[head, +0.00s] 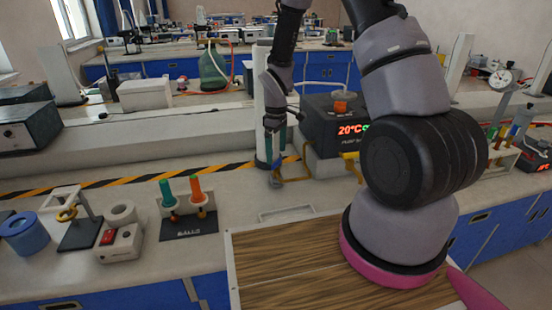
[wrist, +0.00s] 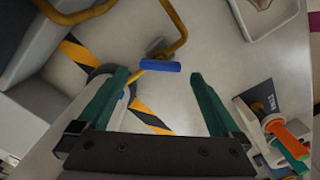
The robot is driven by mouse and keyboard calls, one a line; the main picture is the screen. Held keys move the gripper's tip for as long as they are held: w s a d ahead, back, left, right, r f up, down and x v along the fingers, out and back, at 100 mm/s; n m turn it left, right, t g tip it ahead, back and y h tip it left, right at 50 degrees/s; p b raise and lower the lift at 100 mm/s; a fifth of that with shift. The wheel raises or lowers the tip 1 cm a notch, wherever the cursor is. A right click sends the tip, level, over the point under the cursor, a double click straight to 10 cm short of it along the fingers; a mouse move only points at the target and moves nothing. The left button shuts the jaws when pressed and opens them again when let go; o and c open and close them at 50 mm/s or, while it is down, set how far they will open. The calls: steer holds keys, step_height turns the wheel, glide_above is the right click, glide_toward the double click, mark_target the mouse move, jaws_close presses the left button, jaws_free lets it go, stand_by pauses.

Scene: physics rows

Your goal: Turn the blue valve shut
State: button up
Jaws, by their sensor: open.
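The blue valve handle (wrist: 160,66) is a short blue bar lying crosswise on a yellow pipe (wrist: 178,40) in the wrist view. It sits just beyond and between the fingertips of my gripper (wrist: 157,76), with room on both sides. The green fingers are spread apart, and nothing is between them. In the head view my gripper (head: 273,158) points down at the back of the bench. A small blue part of the valve (head: 276,166) shows at the fingertips there, partly hidden by them. The yellow pipe (head: 296,178) bends out to the right of it.
A dark heater box (head: 330,130) reading 20°C stands close right of the gripper. A pale pillar (head: 262,85) rises behind it. A stand with green and orange pieces (head: 185,222) is front left. A wooden board (head: 290,265) lies in front. Striped tape (head: 120,181) crosses the bench.

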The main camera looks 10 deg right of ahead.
mark_target(276, 161)
steer(key=shift+f, duration=1.65)
steer(key=c, duration=1.2)
steer(key=shift+c, duration=0.2)
steer(key=shift+m, duration=0.4)
steer(key=m, duration=0.3)
steer(key=shift+m, duration=0.4)
steer(key=m, duration=0.4)
steer(key=shift+m, duration=0.4)
